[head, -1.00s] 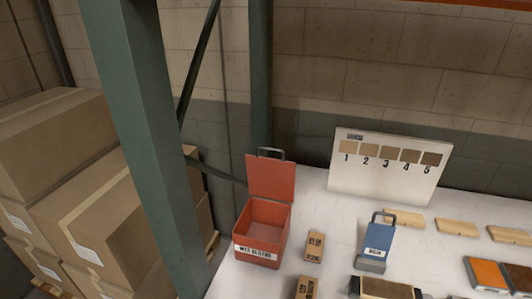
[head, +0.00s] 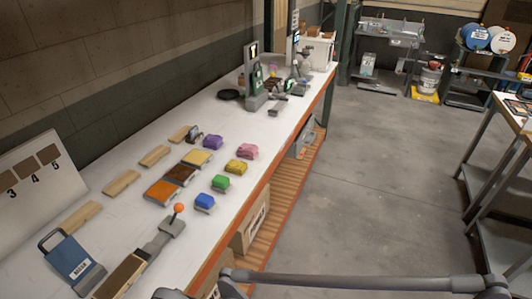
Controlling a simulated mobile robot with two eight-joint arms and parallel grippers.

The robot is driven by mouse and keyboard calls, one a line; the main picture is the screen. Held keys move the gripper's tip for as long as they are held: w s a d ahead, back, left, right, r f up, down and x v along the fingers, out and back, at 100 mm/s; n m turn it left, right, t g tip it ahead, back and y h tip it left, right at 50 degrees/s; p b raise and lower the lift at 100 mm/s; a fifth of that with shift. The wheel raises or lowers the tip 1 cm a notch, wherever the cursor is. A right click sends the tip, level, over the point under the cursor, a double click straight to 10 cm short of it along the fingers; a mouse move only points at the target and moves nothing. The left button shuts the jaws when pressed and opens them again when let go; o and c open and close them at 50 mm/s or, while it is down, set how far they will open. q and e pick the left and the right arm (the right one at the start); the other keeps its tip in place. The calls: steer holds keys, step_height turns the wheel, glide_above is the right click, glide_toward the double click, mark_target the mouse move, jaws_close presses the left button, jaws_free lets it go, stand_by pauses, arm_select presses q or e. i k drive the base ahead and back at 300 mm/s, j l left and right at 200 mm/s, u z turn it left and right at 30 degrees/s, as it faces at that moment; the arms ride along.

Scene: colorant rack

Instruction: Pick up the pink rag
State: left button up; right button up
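Parts of my arms show along the bottom edge of the head view. I see neither gripper's fingertips, and no gripper is at the pink rag.
The green rag (head: 221,183) and blue rag (head: 205,202) lie nearer. Colour trays (head: 162,192) and wood blocks (head: 121,183) are left of them. An orange-knobbed tool (head: 172,226) is in front. Machines (head: 254,85) stand farther along the bench. The floor (head: 380,190) at right is open.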

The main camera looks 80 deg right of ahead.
mark_target(247, 151)
steer(key=z, duration=0.9)
steer(key=k+l+z, duration=0.1)
steer(key=z, duration=0.4)
steer(key=l+z, duration=0.1)
steer(key=z, duration=0.8)
steer(key=u, duration=1.7)
steer(key=z, duration=1.65)
